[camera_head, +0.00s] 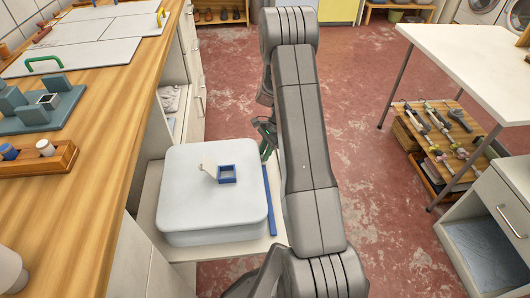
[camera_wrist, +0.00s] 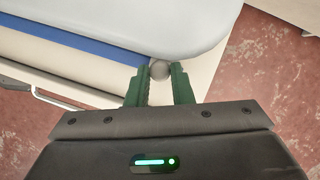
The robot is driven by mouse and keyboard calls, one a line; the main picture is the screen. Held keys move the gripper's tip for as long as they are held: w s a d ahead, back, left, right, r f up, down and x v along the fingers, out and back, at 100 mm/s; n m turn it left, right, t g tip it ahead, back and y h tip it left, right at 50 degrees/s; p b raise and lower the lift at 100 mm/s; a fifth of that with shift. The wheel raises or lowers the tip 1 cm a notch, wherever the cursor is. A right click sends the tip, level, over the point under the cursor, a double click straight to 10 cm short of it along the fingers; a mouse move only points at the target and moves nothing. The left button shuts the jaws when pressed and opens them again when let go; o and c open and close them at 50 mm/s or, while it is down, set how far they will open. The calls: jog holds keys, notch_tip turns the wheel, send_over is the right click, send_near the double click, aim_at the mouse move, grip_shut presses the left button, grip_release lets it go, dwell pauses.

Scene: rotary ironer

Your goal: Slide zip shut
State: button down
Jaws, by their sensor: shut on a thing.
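A pale, rounded cushion-like block (camera_head: 212,195) lies on a white shelf that sticks out beside the wooden counter. A straight blue strip (camera_head: 269,205) runs along its right side; it also shows in the wrist view (camera_wrist: 75,42). A grey round knob (camera_wrist: 160,69), which looks like the zip's pull, sits at the end of the blue strip, next to the block's edge. My gripper (camera_wrist: 159,76) has its green fingers on either side of the knob, shut on it. In the head view my gripper (camera_head: 265,147) is at the strip's far end, partly hidden by my arm.
A small blue square frame (camera_head: 227,174) with a pale tab lies on top of the block. The wooden counter (camera_head: 95,135) borders the left. A white table (camera_head: 480,60) and a wooden rack of tools (camera_head: 440,130) stand at right. Red floor between is clear.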

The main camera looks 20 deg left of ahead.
jog(key=shift+w+a, duration=0.15)
jog(key=shift+w, duration=0.05)
jog(key=c, duration=1.3)
grip_release()
jog(key=shift+o, duration=0.2)
jog(key=p+v, duration=0.2)
jog(key=v, duration=1.2)
jog(key=shift+s+f, duration=0.1)
jog(key=shift+s, duration=0.05)
jog(key=b+x, duration=0.2)
jog(key=x, duration=1.2)
jog(key=shift+s+d, duration=0.2)
